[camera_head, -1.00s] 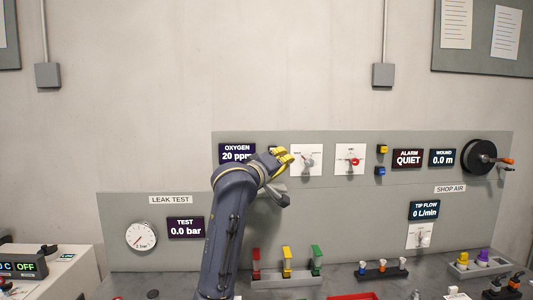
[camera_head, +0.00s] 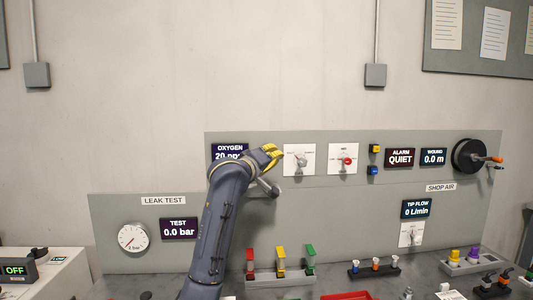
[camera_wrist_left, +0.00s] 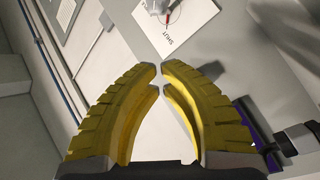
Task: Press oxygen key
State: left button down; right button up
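The dark OXYGEN display (camera_head: 229,151) is on the upper panel in the head view, reading 20 ppm, with its lower right part covered by my left arm. No oxygen key can be made out; the panel just right of the display is behind my left gripper. My left gripper (camera_head: 277,154), with yellow fingers, is in front of the panel between the display and a white valve plate (camera_head: 298,160). In the left wrist view, its fingertips (camera_wrist_left: 161,78) come together with only a thin gap and nothing between them. My right gripper is not in view.
Right of the gripper are a red-knobbed plate (camera_head: 343,159), yellow (camera_head: 375,148) and blue (camera_head: 373,170) buttons, an ALARM display (camera_head: 400,158) and a hose reel (camera_head: 468,156). Red, yellow and green tools stand in a rack (camera_head: 281,279) below.

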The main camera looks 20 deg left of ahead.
pick_arm(q)
jog(key=shift+w+a, duration=0.3)
jog(key=shift+w, duration=0.4)
jog(key=shift+w+a, duration=0.25)
jog(key=shift+w, duration=0.4)
jog(key=c, duration=2.1)
grip_release()
grip_shut()
jog(key=shift+w+a, duration=0.1)
jog(key=shift+w, duration=0.05)
jog(key=shift+w+a, duration=0.1)
jog(key=shift+w, duration=0.15)
